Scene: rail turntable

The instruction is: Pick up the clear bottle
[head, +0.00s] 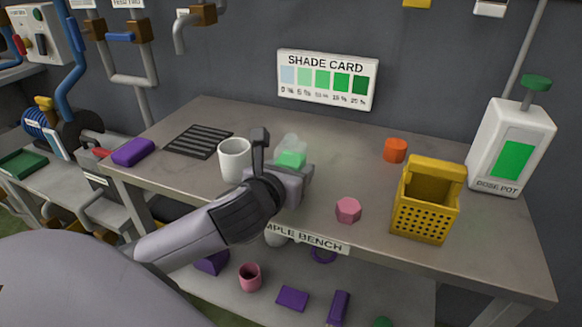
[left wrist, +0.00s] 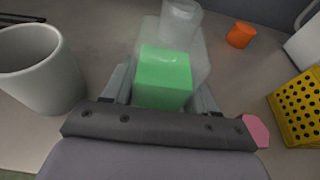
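The clear bottle (head: 292,146) stands on the bench with green liquid in it. It is just beyond my left gripper (head: 292,182), which hides its lower part in the head view. In the left wrist view the bottle (left wrist: 188,48) is upright and see-through, with its neck away from me. My left gripper (left wrist: 162,92) has its fingers apart, one on each side of the bottle's near part. Whether a finger touches it is hard to see. My right gripper is not in view.
A white mug (head: 234,160) stands close left of the gripper. A pink hexagonal piece (head: 348,210), an orange piece (head: 395,150) and a yellow basket (head: 425,212) are to the right. A dose pot (head: 512,145) stands at the back right. A black rack (head: 198,141) lies left.

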